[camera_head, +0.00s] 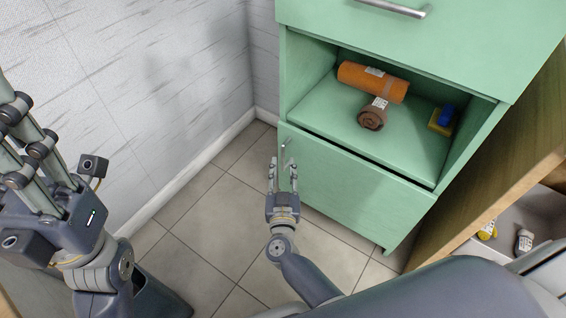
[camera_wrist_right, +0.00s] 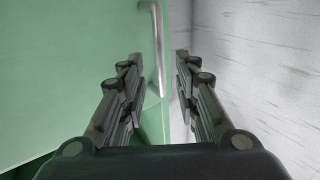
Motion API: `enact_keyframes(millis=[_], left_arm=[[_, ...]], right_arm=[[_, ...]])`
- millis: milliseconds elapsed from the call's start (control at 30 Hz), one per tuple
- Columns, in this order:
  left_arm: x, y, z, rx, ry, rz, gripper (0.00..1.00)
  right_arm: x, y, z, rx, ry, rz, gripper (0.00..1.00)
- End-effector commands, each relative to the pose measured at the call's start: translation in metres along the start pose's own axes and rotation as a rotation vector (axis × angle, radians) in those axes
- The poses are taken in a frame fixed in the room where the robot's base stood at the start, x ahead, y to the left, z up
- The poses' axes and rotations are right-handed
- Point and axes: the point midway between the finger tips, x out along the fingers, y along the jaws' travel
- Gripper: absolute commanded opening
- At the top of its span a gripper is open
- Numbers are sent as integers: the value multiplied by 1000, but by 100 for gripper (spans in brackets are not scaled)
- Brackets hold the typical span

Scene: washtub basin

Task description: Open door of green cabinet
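The green cabinet (camera_head: 365,140) stands against the far wall in the head view. Its lower door (camera_head: 350,195) looks shut, below an open shelf. A small silver handle (camera_head: 285,150) sits near the door's upper left edge. My right gripper (camera_head: 283,165) is in front of that left edge, fingers open, pointing at the handle. In the right wrist view the handle (camera_wrist_right: 158,50) shows ahead, between the two spread fingers and apart from them. My left gripper (camera_head: 15,130) is large at the left edge of the head view, away from the cabinet; its fingertips are partly cut off.
The shelf holds an orange rolled item (camera_head: 372,82), a brown roll (camera_head: 372,118) and a blue and yellow item (camera_head: 442,119). A drawer with a metal handle (camera_head: 393,8) is above. A white wall (camera_head: 150,90) stands close on the left. Tiled floor (camera_head: 200,230) is clear.

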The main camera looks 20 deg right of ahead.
Motion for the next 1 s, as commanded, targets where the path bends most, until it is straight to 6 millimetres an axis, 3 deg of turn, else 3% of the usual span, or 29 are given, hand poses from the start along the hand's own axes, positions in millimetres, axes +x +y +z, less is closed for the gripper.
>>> enact_keyframes(millis=[200,567,600,733,1000], left_arm=[[4,1,-2,5,37,14,40],[8,2,-2,6,44,18,40],[8,2,-2,6,44,18,40],[8,2,-2,6,44,18,40],[9,2,-2,5,44,18,40]], right_arm=[[28,0,1,1,1,0,29],[35,0,-1,0,0,0,29],[35,0,-1,0,0,0,27],[35,0,-1,0,1,0,0],[34,0,-1,0,0,-1,0]])
